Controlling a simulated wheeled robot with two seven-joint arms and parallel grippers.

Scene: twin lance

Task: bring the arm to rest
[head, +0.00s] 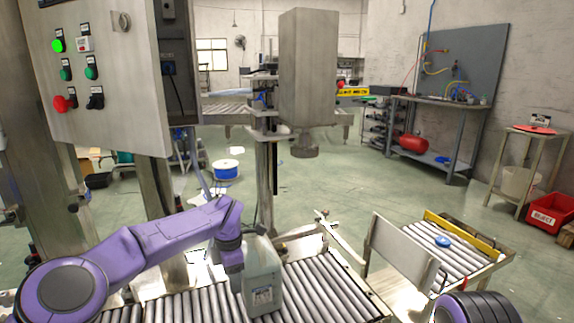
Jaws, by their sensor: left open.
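My left arm (150,243) is purple and reaches in from the left over the roller conveyor. Its gripper (236,282) points down at the left side of a pale grey-green canister (264,270) and is open. The canister stands upright on the rollers and has a label low on its front. I cannot tell whether the fingers touch it. My right gripper is out of view; only a dark, ribbed part of my right arm (478,308) shows at the bottom right.
The roller conveyor (325,285) runs along the front. A metal plate (402,255) stands before a second roller section (455,262) with a blue round item (442,241). A control panel (95,75) hangs at upper left. A steel machine head (308,70) stands behind the canister.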

